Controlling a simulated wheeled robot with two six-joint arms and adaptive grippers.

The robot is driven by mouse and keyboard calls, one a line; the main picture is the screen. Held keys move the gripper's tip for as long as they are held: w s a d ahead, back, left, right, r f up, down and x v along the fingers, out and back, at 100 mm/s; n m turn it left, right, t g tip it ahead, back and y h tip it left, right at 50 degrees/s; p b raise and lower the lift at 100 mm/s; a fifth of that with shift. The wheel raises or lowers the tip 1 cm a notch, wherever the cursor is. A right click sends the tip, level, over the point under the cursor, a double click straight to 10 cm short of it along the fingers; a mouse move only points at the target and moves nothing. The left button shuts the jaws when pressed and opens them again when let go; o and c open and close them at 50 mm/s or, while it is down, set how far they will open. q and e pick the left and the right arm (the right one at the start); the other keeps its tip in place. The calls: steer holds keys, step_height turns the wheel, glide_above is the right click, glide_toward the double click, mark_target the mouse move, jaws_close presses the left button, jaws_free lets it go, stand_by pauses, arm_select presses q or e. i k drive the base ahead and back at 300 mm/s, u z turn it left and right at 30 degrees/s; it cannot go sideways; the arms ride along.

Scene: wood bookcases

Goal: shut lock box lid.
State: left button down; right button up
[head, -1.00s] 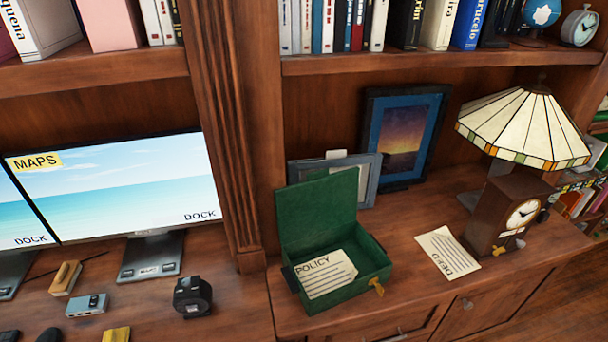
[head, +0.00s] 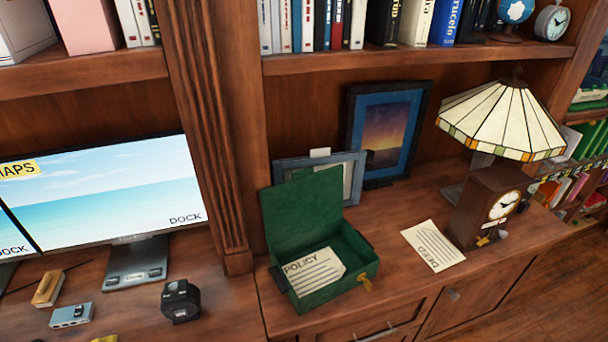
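The green lock box (head: 345,287) stands on the wooden cabinet top in the head view, right of the wooden pillar. Its lid (head: 303,213) is open and stands up at the back, leaning near the picture frames. A paper marked POLICY (head: 314,272) lies inside the box, tilted. Neither of my grippers shows in the head view.
A DEED paper (head: 433,246) lies right of the box, beside a wooden clock (head: 487,208) and a stained-glass lamp (head: 503,118). Picture frames (head: 388,130) stand behind. A monitor (head: 110,200) and a black tape measure (head: 181,301) are on the left desk.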

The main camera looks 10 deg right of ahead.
mark_target(310, 200)
steer(key=u, duration=0.45)
steer(key=k, duration=0.55)
steer(key=u, duration=1.25)
steer(key=i, duration=0.75)
steer(key=z, duration=0.6)
steer(key=i, duration=0.5)
steer(key=z, duration=0.6)
